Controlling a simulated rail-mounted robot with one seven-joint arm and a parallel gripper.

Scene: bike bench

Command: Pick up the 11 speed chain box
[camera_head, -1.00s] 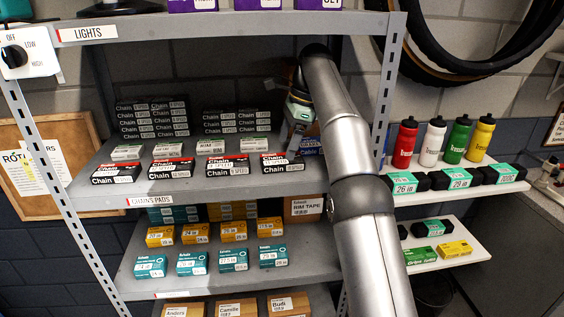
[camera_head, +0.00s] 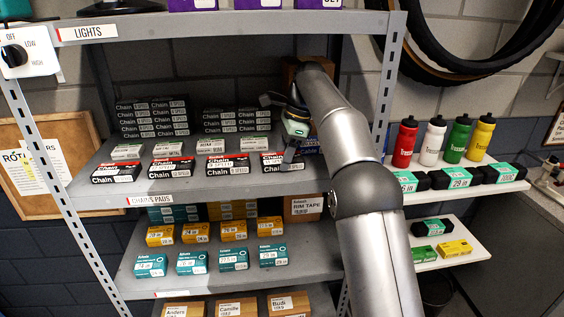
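Black, red and white chain boxes stand in a front row on the shelf marked for chains and pads. The rightmost one (camera_head: 271,165) is partly covered by my gripper; its speed label is too small to read surely, so I cannot confirm that it is the 11 speed box. The others in the row are a left box (camera_head: 116,173), a second box (camera_head: 171,168) and a third box (camera_head: 222,165). My gripper (camera_head: 289,155) points down at the right end of the rightmost box. I cannot tell if it touches the box, or how its fingers stand.
Stacks of dark chain boxes (camera_head: 152,118) stand behind. Smaller boxes (camera_head: 254,145) sit just behind the front row. The upper shelf (camera_head: 220,24) hangs above, and the right shelf post (camera_head: 388,90) stands close to my arm. Bottles (camera_head: 432,141) stand farther right.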

